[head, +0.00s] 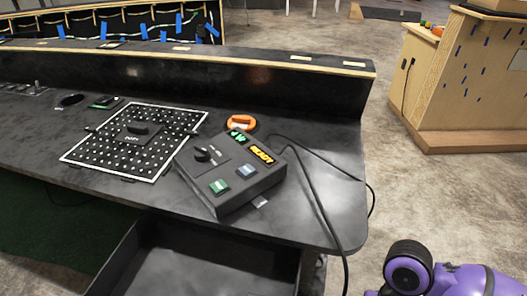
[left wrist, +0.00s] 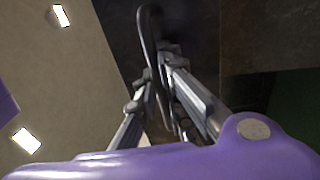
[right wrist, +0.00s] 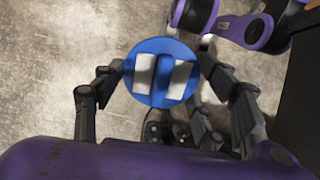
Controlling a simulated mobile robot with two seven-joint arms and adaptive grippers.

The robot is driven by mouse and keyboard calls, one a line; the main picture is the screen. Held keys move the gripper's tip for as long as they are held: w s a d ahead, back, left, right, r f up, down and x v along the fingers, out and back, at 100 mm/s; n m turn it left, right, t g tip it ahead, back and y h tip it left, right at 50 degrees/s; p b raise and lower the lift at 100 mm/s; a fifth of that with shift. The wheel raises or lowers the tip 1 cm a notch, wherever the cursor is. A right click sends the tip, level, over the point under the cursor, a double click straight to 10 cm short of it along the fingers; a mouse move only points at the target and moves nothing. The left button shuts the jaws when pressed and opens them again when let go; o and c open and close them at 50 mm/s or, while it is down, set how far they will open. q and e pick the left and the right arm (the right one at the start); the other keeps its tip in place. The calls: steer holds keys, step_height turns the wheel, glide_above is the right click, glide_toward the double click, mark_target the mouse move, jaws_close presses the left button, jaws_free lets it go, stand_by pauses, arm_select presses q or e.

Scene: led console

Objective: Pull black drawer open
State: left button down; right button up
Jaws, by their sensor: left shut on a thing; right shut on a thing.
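The black drawer (head: 205,268) stands pulled out below the front of the console desk in the head view, and its visible inside looks empty. In the left wrist view my left gripper (left wrist: 160,72) is closed around a dark curved handle (left wrist: 147,30) on a dark panel (left wrist: 195,25). In the right wrist view my right gripper (right wrist: 160,68) is shut on a blue disc (right wrist: 161,98) with two pale bars, held above the concrete floor. Neither gripper's fingers show in the head view.
The desk (head: 325,205) carries a control box (head: 225,172) with a lit READY sign, an orange disc (head: 240,123) and a dotted panel (head: 135,142). Black cables (head: 315,190) hang over the right edge. A wooden cabinet (head: 465,80) stands far right, with open floor between.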

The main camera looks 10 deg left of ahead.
arm_select(q)
steer(key=shift+f, duration=0.1)
steer(key=c, duration=2.1)
jaws_free()
steer(key=shift+s, duration=0.1)
